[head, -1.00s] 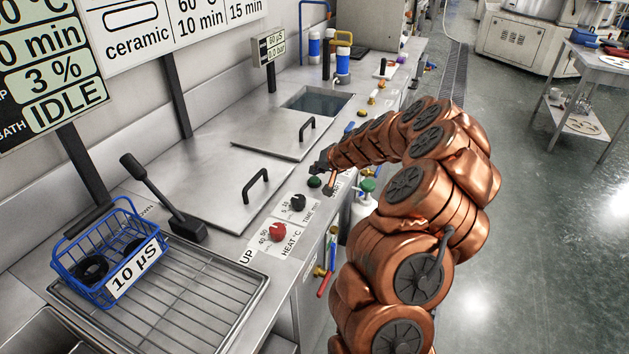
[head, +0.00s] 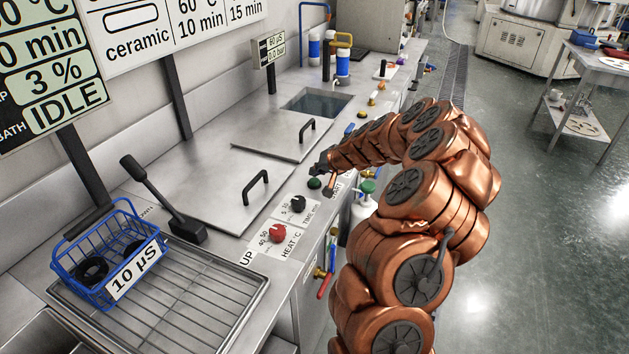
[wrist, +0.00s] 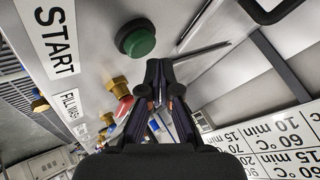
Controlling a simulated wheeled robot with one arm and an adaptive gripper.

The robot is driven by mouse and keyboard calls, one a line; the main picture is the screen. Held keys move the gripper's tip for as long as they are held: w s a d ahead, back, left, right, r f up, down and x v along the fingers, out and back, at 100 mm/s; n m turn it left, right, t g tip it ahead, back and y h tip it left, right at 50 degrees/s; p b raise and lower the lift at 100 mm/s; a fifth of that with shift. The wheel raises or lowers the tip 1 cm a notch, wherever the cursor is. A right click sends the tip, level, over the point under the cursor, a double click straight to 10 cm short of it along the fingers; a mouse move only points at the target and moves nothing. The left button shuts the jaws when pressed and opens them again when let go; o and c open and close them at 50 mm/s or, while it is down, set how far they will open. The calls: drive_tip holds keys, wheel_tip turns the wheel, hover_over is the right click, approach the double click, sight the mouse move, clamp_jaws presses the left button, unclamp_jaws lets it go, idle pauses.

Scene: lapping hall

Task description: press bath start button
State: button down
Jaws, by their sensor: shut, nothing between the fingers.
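The green start button (head: 315,183) sits in a black collar on the steel bench front, beside the black time knob (head: 297,204). In the wrist view the green button (wrist: 136,40) shows just above and left of my fingertips, with the START label (wrist: 55,40) to its left. My gripper (head: 322,165) is shut and empty, just beyond the button in the head view. In the wrist view my gripper (wrist: 160,66) looks apart from the button; the exact gap is hard to tell. The display (head: 68,112) reads IDLE.
A red heat knob (head: 278,233) lies nearer than the time knob. Steel lids with black handles (head: 255,186) cover the bench beside the button. A blue basket (head: 108,262) stands on a wire drain rack (head: 210,318). Colored valves line the bench front.

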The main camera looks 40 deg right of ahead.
sight(316, 181)
drive_tip(key=shift+f, duration=0.15)
drive_tip(key=shift+f+b, duration=0.3)
drive_tip(key=shift+b, duration=0.3)
drive_tip(key=shift+f+b, duration=0.45)
drive_tip(key=shift+f, duration=0.05)
idle(0.8)
drive_tip(key=shift+r, duration=0.95)
drive_tip(key=shift+r, duration=0.1)
drive_tip(key=shift+r+p, duration=0.95)
drive_tip(key=shift+r, duration=1.4)
